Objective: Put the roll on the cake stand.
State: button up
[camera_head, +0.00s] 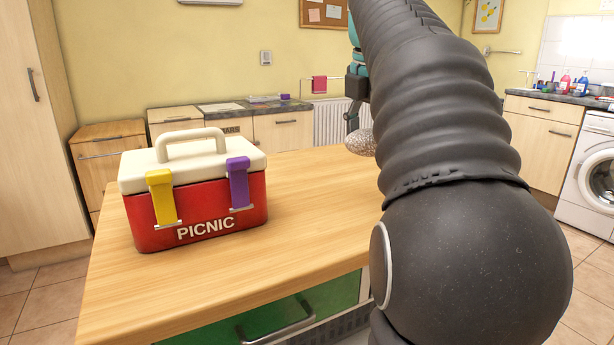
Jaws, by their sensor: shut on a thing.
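My gripper (353,115) is only partly in view, behind my dark arm, above the far right part of the wooden table. It is shut on a speckled, pale grey-brown rounded thing, seemingly the roll (359,143), which shows just below the fingers. The right side of the roll is hidden by my arm. I cannot tell whether the roll touches the table top. The cake stand is not visible; my arm covers much of the right side of the view.
A red picnic box (192,197) with a cream lid and handle stands on the left of the wooden table (290,210). The table top between the box and my arm is clear. Counters and a washing machine (590,180) stand farther back.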

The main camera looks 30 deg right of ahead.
send_over(328, 188)
jog(key=f, duration=0.6)
jog(key=shift+s+a+f, duration=0.25)
jog(key=shift+s, duration=0.05)
jog(key=shift+s+a+b+x, duration=0.15)
jog(key=shift+b+x, duration=0.15)
jog(key=shift+x, duration=0.7)
jog(key=shift+s+a+b+x, duration=0.15)
jog(key=shift+b+x, duration=0.1)
jog(key=shift+x, duration=0.75)
jog(key=shift+f, duration=0.2)
jog(key=o, duration=1.1)
jog(key=shift+o, duration=0.2)
